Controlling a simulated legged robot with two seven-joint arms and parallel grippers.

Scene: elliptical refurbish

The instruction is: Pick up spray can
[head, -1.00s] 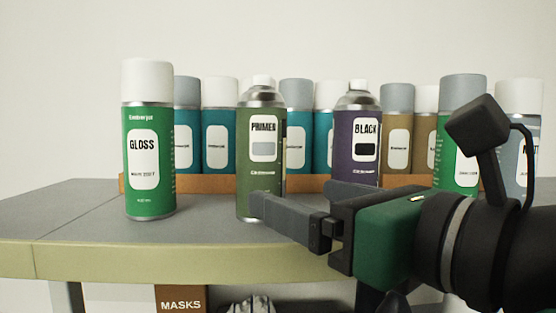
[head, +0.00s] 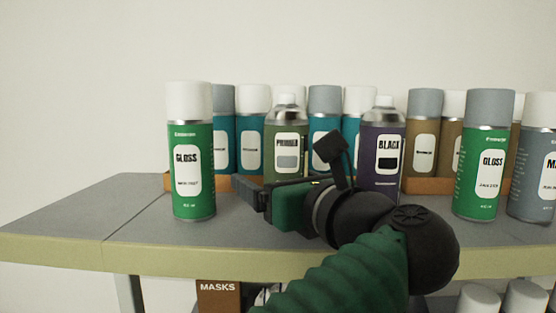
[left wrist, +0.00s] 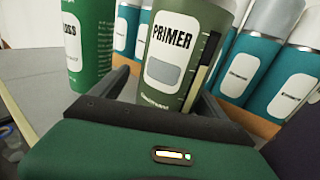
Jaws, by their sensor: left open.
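A green PRIMER spray can (head: 286,138) with a white nozzle stands upright on the table, partly hidden behind my left gripper (head: 250,193). The can fills the middle of the left wrist view (left wrist: 178,55), where it stands between the two dark open fingers; I cannot tell if they touch it. A green GLOSS can (head: 192,170) with a white cap stands left of the gripper. A purple BLACK can (head: 382,150) stands to the right, behind my wrist. My right gripper is not in view.
Several teal and tan cans stand in an orange-brown tray (head: 430,186) at the back. Another green GLOSS can (head: 484,165) and a grey can (head: 534,178) stand at the right. The table's (head: 90,215) left part is clear. A MASKS box (head: 218,296) sits below.

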